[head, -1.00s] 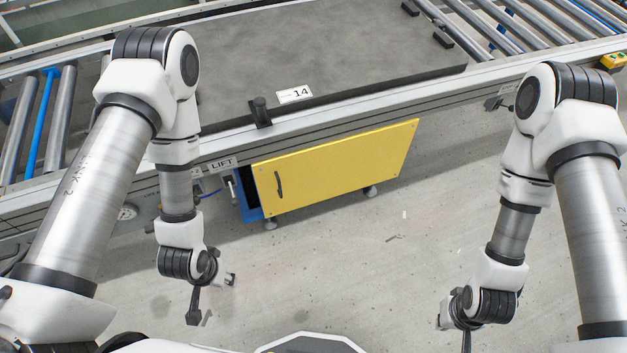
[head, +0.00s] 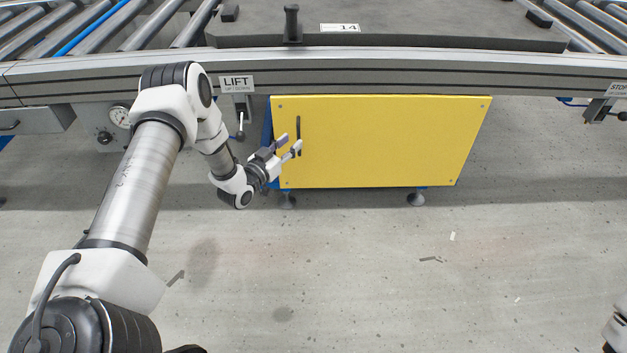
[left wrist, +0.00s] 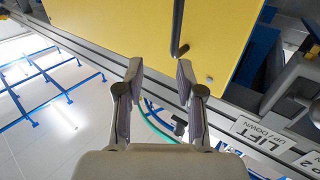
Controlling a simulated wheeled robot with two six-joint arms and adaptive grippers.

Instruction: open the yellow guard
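The yellow guard (head: 390,140) is a flat panel below the conveyor, and looks closed against its blue frame. Its dark upright handle (head: 298,130) is near the panel's left edge. My left gripper (head: 291,146) is at the handle's lower end, with its fingers apart and nothing between them. In the left wrist view the yellow guard (left wrist: 120,25) fills the top, and the handle (left wrist: 178,28) lies ahead of the right-hand finger of my open left gripper (left wrist: 158,72). I cannot tell whether a finger touches it.
The conveyor rail runs above the guard, with a LIFT label (head: 237,83) and a black-knobbed lever (head: 240,136) left of the guard. A round gauge (head: 120,117) is further left. Adjustable feet (head: 416,199) stand under the guard.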

